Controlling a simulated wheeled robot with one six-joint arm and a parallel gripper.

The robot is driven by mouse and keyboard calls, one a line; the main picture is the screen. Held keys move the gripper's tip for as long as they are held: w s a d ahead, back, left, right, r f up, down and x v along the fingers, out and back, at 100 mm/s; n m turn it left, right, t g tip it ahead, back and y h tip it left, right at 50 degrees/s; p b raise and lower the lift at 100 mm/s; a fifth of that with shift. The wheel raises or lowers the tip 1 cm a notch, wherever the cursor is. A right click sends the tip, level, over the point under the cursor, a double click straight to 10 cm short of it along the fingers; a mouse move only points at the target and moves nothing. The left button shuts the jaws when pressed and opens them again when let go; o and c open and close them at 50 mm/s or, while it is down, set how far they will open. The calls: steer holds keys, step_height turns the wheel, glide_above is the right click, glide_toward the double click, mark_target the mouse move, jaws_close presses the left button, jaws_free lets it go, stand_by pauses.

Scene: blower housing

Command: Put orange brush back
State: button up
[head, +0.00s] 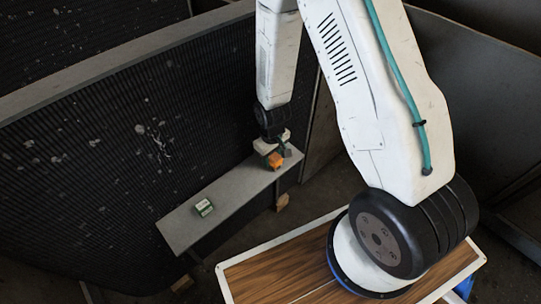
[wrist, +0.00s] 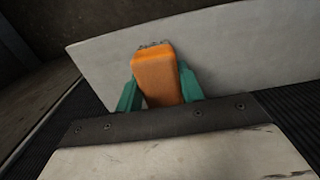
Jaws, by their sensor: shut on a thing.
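The orange brush (head: 275,160) is at the right end of a narrow grey shelf (head: 231,199) in the head view. In the wrist view the orange brush (wrist: 157,78) stands out between the two green fingers, with a greyish edge at its far end. My gripper (wrist: 158,92) is shut on it, one finger on each side. In the head view my gripper (head: 271,151) is at that same shelf end. I cannot tell whether the brush touches the shelf.
A dark ribbed wall (head: 110,150) runs behind the shelf. The shelf between box and brush is clear. A small brownish block (head: 282,201) shows below the shelf's right part.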

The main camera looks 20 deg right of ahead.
steer(key=shift+d, duration=0.15)
steer(key=o, duration=1)
steer(key=shift+f, duration=0.1)
steer(key=shift+o, duration=0.2)
